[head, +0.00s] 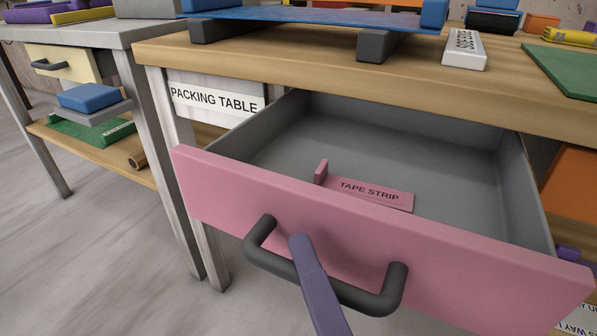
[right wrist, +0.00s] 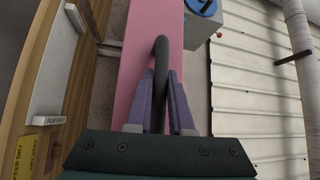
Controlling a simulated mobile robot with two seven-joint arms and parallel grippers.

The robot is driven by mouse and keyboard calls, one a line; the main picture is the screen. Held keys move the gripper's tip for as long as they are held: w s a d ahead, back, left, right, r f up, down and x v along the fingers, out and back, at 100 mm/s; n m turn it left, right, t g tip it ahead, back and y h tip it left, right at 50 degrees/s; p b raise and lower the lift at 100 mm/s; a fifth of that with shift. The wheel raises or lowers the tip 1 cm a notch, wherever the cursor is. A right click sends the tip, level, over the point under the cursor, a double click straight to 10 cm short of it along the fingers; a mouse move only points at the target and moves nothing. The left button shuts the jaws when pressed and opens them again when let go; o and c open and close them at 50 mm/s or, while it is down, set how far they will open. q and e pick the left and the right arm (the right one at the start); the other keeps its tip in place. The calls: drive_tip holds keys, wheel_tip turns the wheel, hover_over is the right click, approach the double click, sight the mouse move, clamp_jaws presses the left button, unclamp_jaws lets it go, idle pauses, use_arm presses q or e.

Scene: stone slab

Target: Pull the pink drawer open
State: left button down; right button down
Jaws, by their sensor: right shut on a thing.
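The pink drawer (head: 420,235) stands well open under the wooden table, and its grey inside shows. Its dark bar handle (head: 278,264) is on the front. In the head view one purple finger of my right gripper (head: 301,243) crosses the handle bar. In the right wrist view the two fingers of the right gripper (right wrist: 161,88) are closed on either side of the handle (right wrist: 161,52), with the pink front (right wrist: 136,60) beyond. My left gripper is not in view.
A pink piece labelled TAPE STRIP (head: 370,192) lies in the drawer. The wooden table top (head: 300,62) is above, with a PACKING TABLE label (head: 214,101) below its edge. Another table with a pale yellow drawer (head: 62,66) stands at left. Grey floor is free at lower left.

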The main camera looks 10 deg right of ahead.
drive_tip(key=shift+s+a, duration=0.1)
drive_tip(key=shift+s, duration=0.05)
drive_tip(key=c, duration=0.8)
unclamp_jaws()
drive_tip(key=v, duration=1)
